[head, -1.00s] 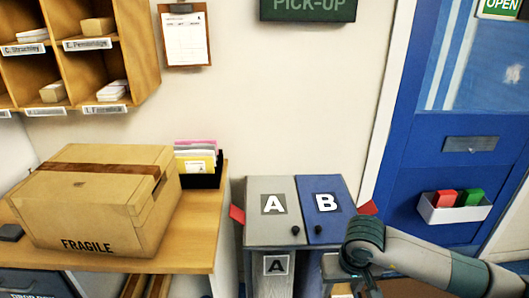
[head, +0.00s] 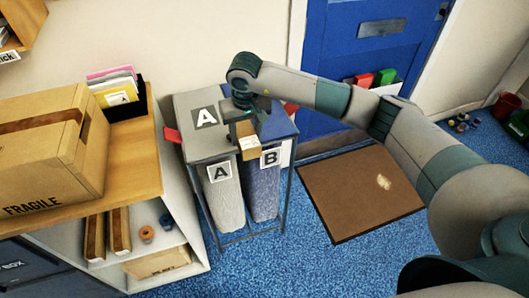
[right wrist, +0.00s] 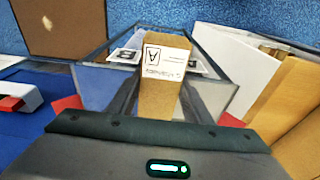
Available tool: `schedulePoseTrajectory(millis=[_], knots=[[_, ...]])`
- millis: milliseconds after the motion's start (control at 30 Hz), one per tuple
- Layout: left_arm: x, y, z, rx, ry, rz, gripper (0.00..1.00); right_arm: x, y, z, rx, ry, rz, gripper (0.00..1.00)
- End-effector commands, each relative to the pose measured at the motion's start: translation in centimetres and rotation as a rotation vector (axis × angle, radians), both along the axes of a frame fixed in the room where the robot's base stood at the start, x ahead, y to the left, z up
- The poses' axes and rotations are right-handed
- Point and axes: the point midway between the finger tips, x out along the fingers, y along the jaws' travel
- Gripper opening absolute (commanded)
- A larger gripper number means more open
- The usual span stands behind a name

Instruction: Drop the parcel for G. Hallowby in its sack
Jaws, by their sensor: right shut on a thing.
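My right gripper (head: 243,118) is shut on a small brown parcel (head: 248,140), held above the front of the two-sack stand, around where A and B meet. In the right wrist view the parcel (right wrist: 163,105) has a white label with a boxed A; the name is upside down and too small to read surely. The grey lid marked A (head: 205,117) looks shut. The blue lid marked B (head: 284,125) is partly hidden by my gripper and parcel. Below hang the grey sack A (head: 225,205) and the blue-grey sack B (head: 262,192). My left gripper is out of view.
A counter (head: 140,150) with a FRAGILE carton (head: 45,150) and a card holder (head: 125,103) stands left of the sacks. A blue door (head: 350,60) is behind. A brown mat (head: 350,190) lies on open floor at right.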

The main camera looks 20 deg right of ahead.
Motion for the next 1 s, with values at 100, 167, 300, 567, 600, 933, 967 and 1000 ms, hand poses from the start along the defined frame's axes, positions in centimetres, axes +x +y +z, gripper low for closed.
schedulePoseTrajectory(millis=[100,167,300,567,600,933,967,1000], knots=[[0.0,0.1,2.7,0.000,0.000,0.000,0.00,3.5,1.7,4.0,0.001,-0.002,0.000,0.18],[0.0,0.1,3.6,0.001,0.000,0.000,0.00,5.0,2.5,5.6,0.001,-0.002,0.000,0.18],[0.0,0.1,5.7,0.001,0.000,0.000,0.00,8.4,4.3,9.5,0.001,-0.002,0.001,0.18],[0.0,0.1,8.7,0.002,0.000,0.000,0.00,12.9,6.9,15.8,-0.003,-0.007,0.004,0.18],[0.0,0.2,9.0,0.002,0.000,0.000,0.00,13.3,7.2,16.5,-0.003,-0.008,0.006,0.18],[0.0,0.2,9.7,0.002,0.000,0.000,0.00,14.6,8.0,18.4,-0.006,-0.012,0.006,0.18],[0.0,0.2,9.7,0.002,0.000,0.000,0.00,14.6,8.0,18.4,-0.006,-0.012,0.006,0.18],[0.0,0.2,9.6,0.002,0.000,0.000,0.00,14.6,8.0,18.3,-0.006,-0.012,0.006,0.18]])
